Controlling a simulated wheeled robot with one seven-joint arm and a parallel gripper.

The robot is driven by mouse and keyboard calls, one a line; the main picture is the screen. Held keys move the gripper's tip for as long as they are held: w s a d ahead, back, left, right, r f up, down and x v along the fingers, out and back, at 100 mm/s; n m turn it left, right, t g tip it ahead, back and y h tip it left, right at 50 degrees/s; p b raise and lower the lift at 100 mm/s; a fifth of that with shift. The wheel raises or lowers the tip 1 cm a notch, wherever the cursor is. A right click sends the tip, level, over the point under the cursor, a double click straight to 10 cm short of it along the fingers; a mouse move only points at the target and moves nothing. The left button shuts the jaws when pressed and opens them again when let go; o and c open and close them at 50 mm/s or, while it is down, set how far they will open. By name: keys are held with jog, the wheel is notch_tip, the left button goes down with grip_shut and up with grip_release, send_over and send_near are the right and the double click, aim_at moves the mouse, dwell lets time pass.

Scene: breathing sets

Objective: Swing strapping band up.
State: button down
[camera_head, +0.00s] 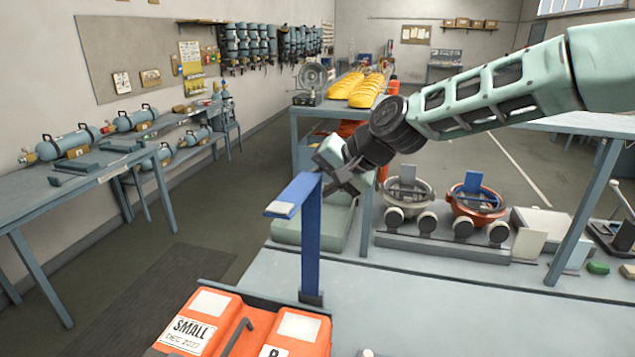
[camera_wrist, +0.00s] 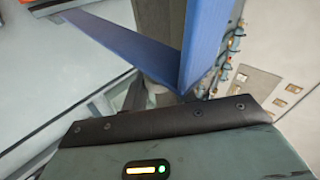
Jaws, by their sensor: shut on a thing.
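The blue strapping band (camera_head: 311,240) stands upright from its dark foot at the rear edge of the orange case (camera_head: 262,333). At its top the band bends over to a flap with a pale end (camera_head: 283,209), pointing left and toward me. My gripper (camera_head: 330,178) is shut on the band near the top bend, coming in from the right. In the wrist view the blue band (camera_wrist: 205,40) rises close in front of the gripper, and another stretch runs off to the upper left. The fingertips are largely hidden there.
The grey bench top (camera_head: 450,310) right of the case is mostly bare. Behind it stand a rack with masks (camera_head: 475,200) and a green case (camera_head: 315,228). A table with yellow cases (camera_head: 358,88) is farther back. Benches with cylinders (camera_head: 68,140) line the left.

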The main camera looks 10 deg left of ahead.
jog(key=shift+f, duration=0.25)
jog(key=c, duration=1.2)
grip_release()
jog(key=shift+o, duration=0.2)
jog(key=shift+r, duration=0.1)
jog(key=shift+d+r, duration=0.1)
jog(key=b+v, duration=0.7)
jog(key=v, duration=1)
